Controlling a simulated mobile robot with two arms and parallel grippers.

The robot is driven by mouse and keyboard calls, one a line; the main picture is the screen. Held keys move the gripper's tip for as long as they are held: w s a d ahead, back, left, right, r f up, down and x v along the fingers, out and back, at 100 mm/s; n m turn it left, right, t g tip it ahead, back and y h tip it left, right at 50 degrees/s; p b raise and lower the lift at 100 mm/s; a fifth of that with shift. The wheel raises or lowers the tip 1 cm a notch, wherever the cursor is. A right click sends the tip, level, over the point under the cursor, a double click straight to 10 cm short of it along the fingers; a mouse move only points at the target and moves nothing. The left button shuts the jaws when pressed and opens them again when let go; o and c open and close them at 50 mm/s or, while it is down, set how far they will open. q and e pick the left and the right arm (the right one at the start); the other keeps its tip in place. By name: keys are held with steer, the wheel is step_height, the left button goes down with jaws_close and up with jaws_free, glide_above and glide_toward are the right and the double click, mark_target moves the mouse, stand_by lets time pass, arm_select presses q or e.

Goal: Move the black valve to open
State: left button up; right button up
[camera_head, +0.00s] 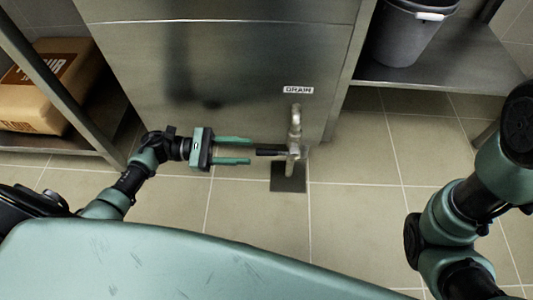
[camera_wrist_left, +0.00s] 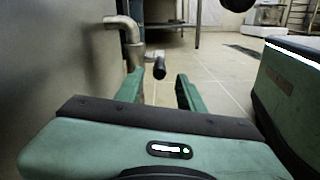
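The black valve (camera_head: 270,152) is a short dark lever on the metal drain pipe (camera_head: 295,122), pointing left towards my left gripper in the head view. In the left wrist view the rounded end of the black valve (camera_wrist_left: 159,70) faces the camera, between and slightly above the fingertips in the picture. My left gripper (camera_head: 250,151) is open and empty, its two green fingers spread. Their tips are close to the lever's end; whether they touch it I cannot tell. The open left gripper (camera_wrist_left: 160,86) also shows in the wrist view. My right arm shows at the right, but its gripper is out of view.
A steel cabinet front (camera_head: 230,80) with a DRAIN label (camera_head: 298,90) stands behind the pipe. A dark floor drain (camera_head: 288,180) lies below it. A shelf with a brown sack (camera_head: 45,90) is at left; a grey bucket (camera_head: 405,35) is on the right shelf (camera_head: 440,75).

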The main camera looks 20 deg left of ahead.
mark_target(261, 153)
arm_select(q)
steer(key=b+x, duration=0.1)
steer(key=x, duration=0.4)
steer(key=shift+d+f, duration=0.1)
steer(key=shift+d, duration=0.15)
steer(key=shift+b+x, duration=0.35)
steer(key=shift+x, duration=0.4)
steer(key=shift+w, duration=0.1)
jaws_close()
stand_by(0.4)
